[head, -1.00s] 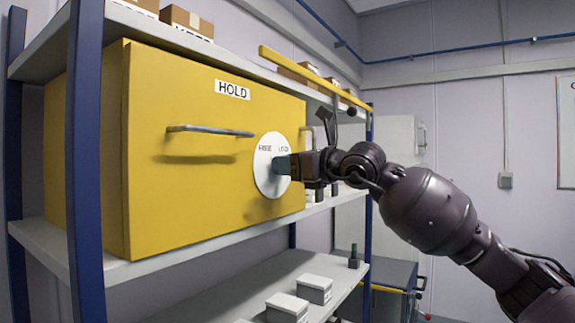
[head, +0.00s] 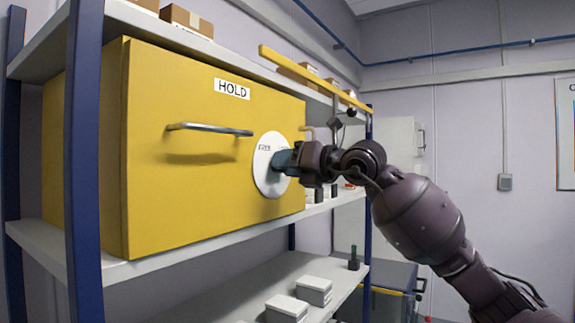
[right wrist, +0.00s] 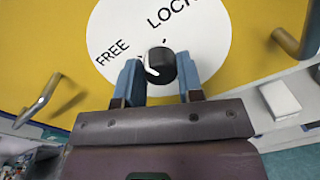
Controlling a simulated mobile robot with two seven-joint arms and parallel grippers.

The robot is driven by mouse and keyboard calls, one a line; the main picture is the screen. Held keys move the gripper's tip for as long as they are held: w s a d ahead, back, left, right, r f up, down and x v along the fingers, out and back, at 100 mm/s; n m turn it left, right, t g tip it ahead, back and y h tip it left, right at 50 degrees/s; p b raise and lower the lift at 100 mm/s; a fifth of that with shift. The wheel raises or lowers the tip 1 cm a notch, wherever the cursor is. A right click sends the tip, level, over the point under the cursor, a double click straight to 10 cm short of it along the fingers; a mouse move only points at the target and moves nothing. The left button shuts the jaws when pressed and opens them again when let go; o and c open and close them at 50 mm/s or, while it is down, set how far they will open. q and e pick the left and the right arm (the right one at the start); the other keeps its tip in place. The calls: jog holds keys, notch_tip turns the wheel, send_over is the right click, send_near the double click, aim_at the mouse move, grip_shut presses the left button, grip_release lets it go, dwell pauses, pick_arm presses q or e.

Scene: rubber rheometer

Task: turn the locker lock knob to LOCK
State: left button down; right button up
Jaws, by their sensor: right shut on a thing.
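The yellow locker (head: 215,150) stands on the shelf with a HOLD label and a bar handle (head: 210,129). A white dial plate (head: 267,180) on its front carries the words FREE and LOCK; it also shows in the right wrist view (right wrist: 205,50). The dark round lock knob (right wrist: 161,68) sits at the dial, with a white mark on its left side. My right gripper (head: 284,161) is at the dial, its blue-grey fingers on either side of the knob in the right wrist view (right wrist: 158,72), shut on it. Fingers hide the knob in the head view. My left gripper is out of view.
A yellow bar (head: 310,78) runs along the upper shelf edge, above my right wrist. White boxes (head: 314,290) lie on the lower shelf. A blue rack post (head: 85,170) stands at the left. Free room lies right of the rack.

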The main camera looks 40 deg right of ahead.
pick_arm(q)
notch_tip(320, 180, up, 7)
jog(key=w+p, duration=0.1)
jog(key=p, duration=0.4)
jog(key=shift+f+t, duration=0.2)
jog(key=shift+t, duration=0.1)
pick_arm(e)
jog(key=shift+d+m+y, duration=0.15)
jog(key=shift+m+y, duration=0.15)
jog(key=shift+m, duration=5.5)
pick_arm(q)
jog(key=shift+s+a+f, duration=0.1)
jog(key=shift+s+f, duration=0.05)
pick_arm(e)
jog(key=o, duration=0.9)
jog(key=shift+f, duration=0.1)
